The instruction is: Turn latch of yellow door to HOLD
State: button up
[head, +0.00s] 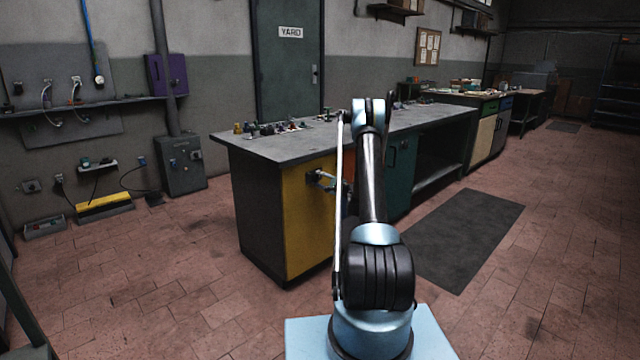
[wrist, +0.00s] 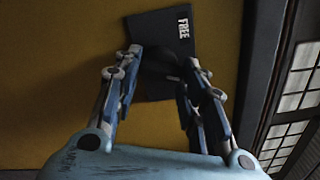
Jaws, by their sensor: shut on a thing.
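The yellow door (head: 305,235) is on the near end of the long workbench. It fills most of the wrist view (wrist: 60,60). A dark plate (wrist: 150,27) on it carries the word FREE, which appears turned on its side. The dark latch (wrist: 160,62) lies in front of this plate, partly hidden by the fingers. My gripper (wrist: 160,80) has one finger on each side of the latch and is shut on it. In the head view my gripper (head: 317,178) is at the upper part of the door. The word HOLD is not visible, and the latch's exact angle is hard to tell.
The workbench top (head: 270,148) holds several small items. A green door (head: 400,170) is on the same bench, right of my arm. A dark mat (head: 465,235) lies on the floor to the right.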

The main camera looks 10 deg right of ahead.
jog(key=shift+d+f+m, duration=0.1)
jog(key=shift+f+m, duration=0.1)
jog(key=shift+m, duration=1.9)
jog(key=o, duration=1.1)
jog(key=shift+c, duration=0.2)
jog(key=shift+s, duration=0.1)
jog(key=v, duration=1.1)
jog(key=shift+s+d, duration=0.15)
jog(key=shift+s, duration=0.1)
